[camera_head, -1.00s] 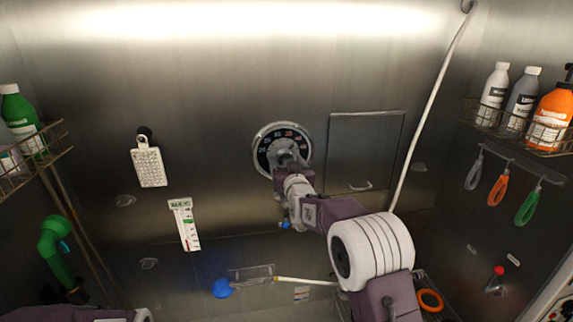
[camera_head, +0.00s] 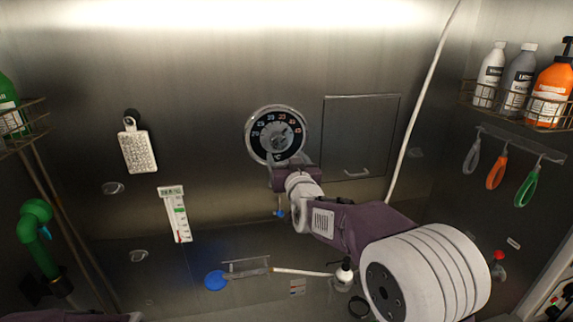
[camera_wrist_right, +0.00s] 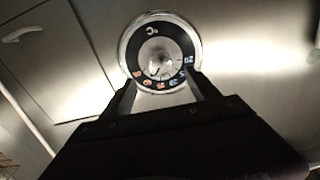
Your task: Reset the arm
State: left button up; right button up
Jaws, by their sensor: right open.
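My right gripper (camera_head: 289,162) is in front of the lower part of a round dial (camera_head: 251,135) on the back wall. The dial has a black face with numbers, a silver rim and a central knob (camera_head: 278,143). In the right wrist view, the gripper (camera_wrist_right: 163,88) is open and empty, its fingers spread below the dial's knob (camera_wrist_right: 160,62), apart from it. The dial's lower rim is partly hidden by my gripper in the head view. Part of my left arm shows at the bottom left edge, but its gripper does not.
A flat hatch (camera_head: 362,125) is right of the dial. A perforated white tool (camera_head: 138,152) and a thermometer strip (camera_head: 177,217) are on the wall to the left. Bottles (camera_head: 518,78) stand in a right wire shelf above hanging loops (camera_head: 497,172). A green pipe (camera_head: 32,222) is at left.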

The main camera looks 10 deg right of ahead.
pick_arm(q)
jog(key=shift+w, duration=0.1)
pick_arm(e)
jog(key=shift+w+f, duration=0.1)
